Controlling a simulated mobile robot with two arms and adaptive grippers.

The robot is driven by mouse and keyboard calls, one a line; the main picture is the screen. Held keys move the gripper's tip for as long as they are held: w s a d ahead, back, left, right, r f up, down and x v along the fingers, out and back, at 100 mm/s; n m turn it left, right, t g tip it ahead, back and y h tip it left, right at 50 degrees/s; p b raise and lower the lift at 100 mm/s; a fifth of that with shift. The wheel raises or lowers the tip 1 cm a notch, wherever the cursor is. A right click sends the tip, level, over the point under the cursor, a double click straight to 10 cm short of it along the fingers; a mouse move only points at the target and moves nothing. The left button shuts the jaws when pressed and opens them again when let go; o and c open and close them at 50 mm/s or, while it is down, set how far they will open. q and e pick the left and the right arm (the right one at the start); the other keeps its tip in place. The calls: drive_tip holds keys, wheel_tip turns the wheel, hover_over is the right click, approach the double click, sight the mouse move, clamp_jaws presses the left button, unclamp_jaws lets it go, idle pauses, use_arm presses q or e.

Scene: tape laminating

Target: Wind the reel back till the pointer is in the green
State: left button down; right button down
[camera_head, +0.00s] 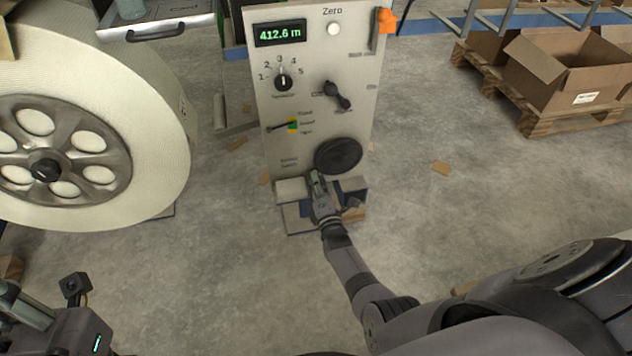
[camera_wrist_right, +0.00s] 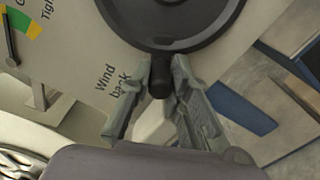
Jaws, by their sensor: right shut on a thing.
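The tall grey panel (camera_head: 350,60) carries a black handwheel (camera_head: 338,155) low on its face, beside a "Wind back" label in the right wrist view. My right gripper (camera_head: 317,180) is shut on the wheel's short black handle (camera_wrist_right: 160,80), at the wheel's lower rim, with one finger on each side. A tension gauge (camera_head: 292,126) with a yellow, green and orange scale sits above left of the wheel. Its dark pointer reaches the scale around the yellow and green; the exact spot is too small to tell. The large cream reel (camera_head: 155,120) stands at left. My left gripper (camera_head: 20,303) is partly seen at lower left.
The panel also has a display (camera_head: 280,33) reading 412.6 m, a numbered dial (camera_head: 283,82), a black switch (camera_head: 337,96) and a white Zero button (camera_head: 334,28). Open cartons (camera_head: 560,70) stand on a pallet at upper right. The floor right of the panel is mostly clear.

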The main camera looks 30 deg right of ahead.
drive_tip(key=shift+s+f, duration=0.15)
drive_tip(key=shift+f, duration=0.3)
drive_tip(key=c, duration=1.8)
unclamp_jaws()
drive_tip(key=o, duration=0.3)
drive_tip(key=shift+r, duration=0.15)
drive_tip(key=v, duration=0.7)
drive_tip(key=shift+s+a, duration=0.1)
drive_tip(key=shift+s, duration=0.05)
drive_tip(key=shift+r, duration=0.1)
